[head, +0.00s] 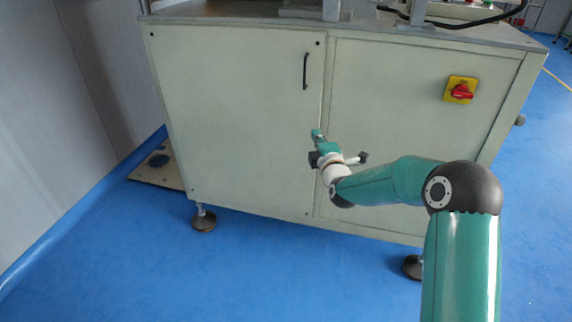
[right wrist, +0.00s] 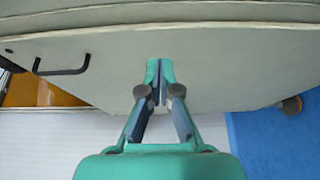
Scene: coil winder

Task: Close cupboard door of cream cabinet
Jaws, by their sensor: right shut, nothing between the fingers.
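The cream cabinet (head: 420,130) stands on the blue floor in the head view. Its cupboard door (head: 230,110) is the wide left panel, with a black bar handle (head: 305,71) near its upper right edge. The door looks about flush with the front; a small gap cannot be ruled out. My right gripper (head: 316,134) is below the handle, near the door's right edge. In the right wrist view its fingers (right wrist: 160,68) are together and empty, against or just in front of the cream panel (right wrist: 220,65); contact cannot be told. The handle (right wrist: 62,68) shows at left there. My left gripper is out of view.
A red and yellow switch (head: 461,90) is on the cabinet's right panel. A grey wall (head: 60,110) stands close on the left. Round feet (head: 204,221) carry the cabinet. The blue floor (head: 230,280) in front is clear.

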